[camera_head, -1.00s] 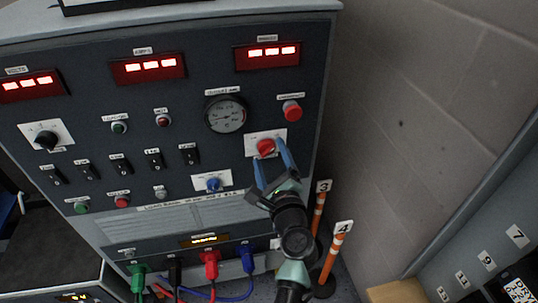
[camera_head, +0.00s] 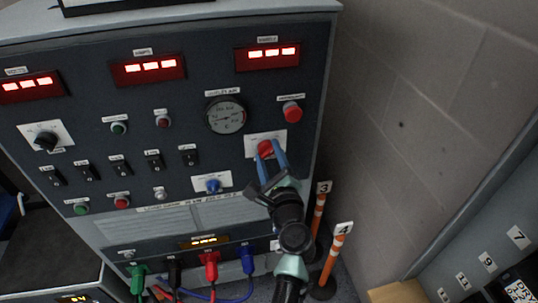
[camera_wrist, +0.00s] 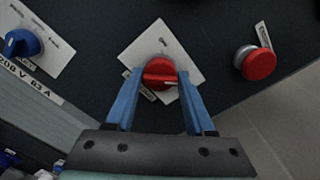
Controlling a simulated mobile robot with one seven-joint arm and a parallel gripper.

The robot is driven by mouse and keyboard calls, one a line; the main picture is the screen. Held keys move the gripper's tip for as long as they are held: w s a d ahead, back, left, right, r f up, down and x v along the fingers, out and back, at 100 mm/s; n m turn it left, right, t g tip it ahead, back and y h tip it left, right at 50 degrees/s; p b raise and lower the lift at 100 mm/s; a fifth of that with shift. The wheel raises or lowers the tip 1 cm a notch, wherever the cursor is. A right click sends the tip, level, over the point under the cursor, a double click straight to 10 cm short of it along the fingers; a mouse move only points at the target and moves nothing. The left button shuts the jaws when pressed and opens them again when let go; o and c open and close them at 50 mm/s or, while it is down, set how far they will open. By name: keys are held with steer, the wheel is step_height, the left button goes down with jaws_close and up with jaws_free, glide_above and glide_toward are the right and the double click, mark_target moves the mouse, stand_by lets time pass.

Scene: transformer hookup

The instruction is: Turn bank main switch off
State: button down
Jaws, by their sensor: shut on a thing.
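The bank main switch is a red rotary knob (camera_head: 265,148) on a white plate (camera_head: 277,136) at the right of the dark panel. In the wrist view the red knob (camera_wrist: 160,74) sits between the two blue fingers, and its pale pointer mark points to the right. My gripper (camera_head: 271,156) reaches it from below right. In the wrist view my gripper (camera_wrist: 159,82) has a finger against each side of the knob and is shut on it. The small print on the plate is too blurred to read.
A red mushroom button (camera_head: 292,111) is just above right of the knob. A blue knob (camera_head: 213,185) is at lower left, and a round gauge (camera_head: 226,116) at upper left. Colored plugs (camera_head: 210,262) with cables are below. Orange-striped posts (camera_head: 332,258) stand at right.

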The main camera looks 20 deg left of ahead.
steer(key=shift+f+n, duration=0.1)
steer(key=shift+n, duration=0.2)
steer(key=n+b, duration=0.3)
steer(key=shift+f, duration=0.1)
steer(key=n+b, duration=0.4)
steer(key=n, duration=0.1)
steer(key=shift+n, duration=0.4)
steer(key=n+b, duration=0.4)
steer(key=n, duration=0.1)
steer(key=shift+n+b, duration=1.2)
steer(key=shift+n, duration=0.5)
steer(key=shift+r, duration=0.2)
steer(key=shift+c, duration=1.3)
jaws_free()
